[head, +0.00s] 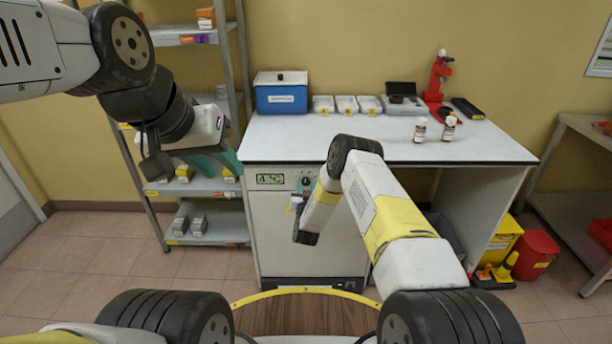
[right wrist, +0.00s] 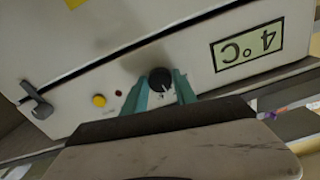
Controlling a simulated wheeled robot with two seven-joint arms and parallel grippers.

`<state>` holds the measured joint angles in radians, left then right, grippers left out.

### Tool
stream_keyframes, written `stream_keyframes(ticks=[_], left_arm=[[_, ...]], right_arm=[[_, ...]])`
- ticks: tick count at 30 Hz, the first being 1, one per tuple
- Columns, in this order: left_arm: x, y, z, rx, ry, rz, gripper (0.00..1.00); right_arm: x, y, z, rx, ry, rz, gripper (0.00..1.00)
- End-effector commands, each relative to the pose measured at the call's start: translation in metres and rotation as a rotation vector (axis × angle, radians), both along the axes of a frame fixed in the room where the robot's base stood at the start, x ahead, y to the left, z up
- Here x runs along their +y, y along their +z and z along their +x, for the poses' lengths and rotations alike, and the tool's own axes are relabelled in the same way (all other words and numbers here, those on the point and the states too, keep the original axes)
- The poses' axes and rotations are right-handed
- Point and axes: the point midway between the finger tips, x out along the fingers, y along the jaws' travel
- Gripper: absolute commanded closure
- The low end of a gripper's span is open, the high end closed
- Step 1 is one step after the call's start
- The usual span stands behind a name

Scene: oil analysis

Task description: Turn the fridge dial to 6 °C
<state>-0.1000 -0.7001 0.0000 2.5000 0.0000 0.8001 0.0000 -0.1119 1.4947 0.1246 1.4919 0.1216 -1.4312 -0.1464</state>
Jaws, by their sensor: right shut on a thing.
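The fridge (head: 300,240) is a white under-bench unit below the worktop. Its display (head: 270,179) reads 4 °C and also shows, upside down, in the right wrist view (right wrist: 247,44). The black dial (right wrist: 160,79) sits on the fridge's front panel beside the display. My right gripper (right wrist: 160,90) has its two teal fingers shut on the dial, one on each side. In the head view, my right gripper (head: 304,186) is at the panel, partly hidden by my arm.
A yellow button (right wrist: 99,100), a small red light (right wrist: 118,94) and a grey handle (right wrist: 37,101) are on the fridge front. A blue box (head: 281,97), white trays (head: 346,104) and bottles (head: 449,127) stand on the worktop. A metal shelf (head: 207,190) stands left of the fridge.

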Motion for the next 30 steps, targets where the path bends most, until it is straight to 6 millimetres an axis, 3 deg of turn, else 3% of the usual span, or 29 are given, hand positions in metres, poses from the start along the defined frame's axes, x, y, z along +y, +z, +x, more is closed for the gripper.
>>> stream_keyframes(ticks=[18, 30], left_arm=[[0.0, 0.0, 0.0, 0.0, 0.0, 0.0, 0.64], [0.0, 0.0, 0.0, 0.0, 0.0, 0.0, 0.64]], right_arm=[[0.0003, -0.0002, -0.0003, 0.0, -0.002, 0.485, 1.0], [0.0011, 0.0005, -0.0003, 0.0, 0.0, 0.621, 1.0]])
